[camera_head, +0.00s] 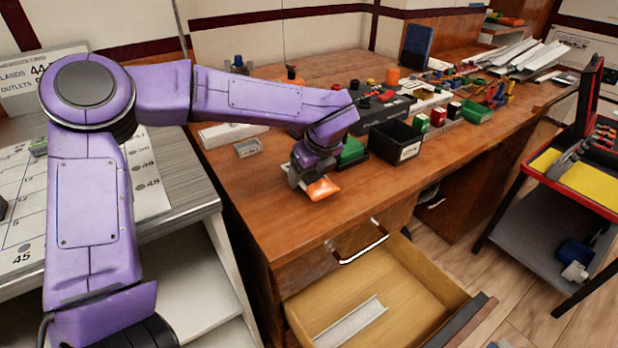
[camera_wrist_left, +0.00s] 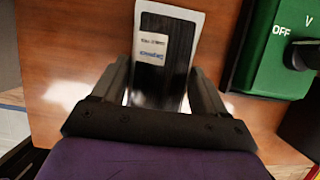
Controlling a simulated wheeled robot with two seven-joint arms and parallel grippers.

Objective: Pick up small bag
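A small flat bag (camera_wrist_left: 168,55) with a dark front, silvery edges and a white label lies in the wrist view over the brown wooden surface. My left gripper (camera_wrist_left: 160,88) has its two fingers spread, one on each side of the bag's lower part. The bag's near end is hidden behind the gripper body. In the head view my left gripper (camera_head: 314,182) is low over the near edge of the workbench. An orange patch shows at its tip; I cannot tell what it is. My right gripper is not in view.
A green block (camera_head: 350,152) and a black open bin (camera_head: 396,141) stand close to the right of the gripper on the workbench (camera_head: 232,190). An open drawer (camera_head: 415,292) juts out below. A tool cart (camera_head: 572,192) stands at the right.

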